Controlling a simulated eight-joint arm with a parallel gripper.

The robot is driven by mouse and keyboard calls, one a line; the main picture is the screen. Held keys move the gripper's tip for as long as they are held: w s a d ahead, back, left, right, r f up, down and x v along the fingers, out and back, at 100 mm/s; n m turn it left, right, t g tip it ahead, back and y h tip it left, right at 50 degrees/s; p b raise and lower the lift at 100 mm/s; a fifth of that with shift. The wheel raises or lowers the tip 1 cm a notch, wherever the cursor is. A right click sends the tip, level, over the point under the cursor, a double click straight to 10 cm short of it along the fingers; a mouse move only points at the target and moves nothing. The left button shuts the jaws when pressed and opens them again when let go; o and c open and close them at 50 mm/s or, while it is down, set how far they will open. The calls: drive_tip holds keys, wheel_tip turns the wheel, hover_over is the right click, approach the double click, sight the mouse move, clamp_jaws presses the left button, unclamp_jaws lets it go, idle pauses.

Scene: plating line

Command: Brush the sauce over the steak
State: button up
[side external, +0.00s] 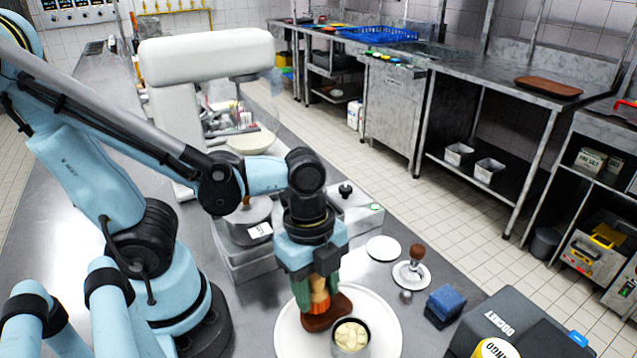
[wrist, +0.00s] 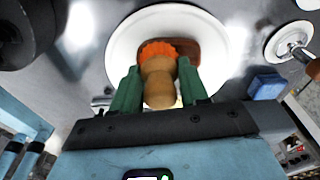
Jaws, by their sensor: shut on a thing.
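My gripper (wrist: 160,92) is shut on a brush (wrist: 158,82) with a wooden handle and an orange head. The brush points down over the steak (side external: 327,309), a brown slab on a large white plate (side external: 287,330). The orange brush head (side external: 320,303) is at the steak in the side view; I cannot tell whether it touches. The wrist view shows the steak (wrist: 186,52) partly behind the brush. A small metal cup (side external: 350,342) with pale yellow chunks stands at the plate's front right. I see no sauce clearly.
A small white dish (side external: 383,248), a wooden-handled tool (side external: 415,257) on a white saucer and a blue sponge-like block (side external: 445,303) stand right of the plate. A dark box (side external: 510,325) lies at front right. A scale-like machine (side external: 250,225) stands behind the plate.

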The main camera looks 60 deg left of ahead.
drive_tip(key=shift+s+f, duration=0.3)
drive_tip(key=shift+s, duration=1.2)
drive_tip(key=shift+w+r, duration=0.1)
drive_tip(key=shift+w, duration=1.85)
drive_tip(key=shift+r, duration=3.95)
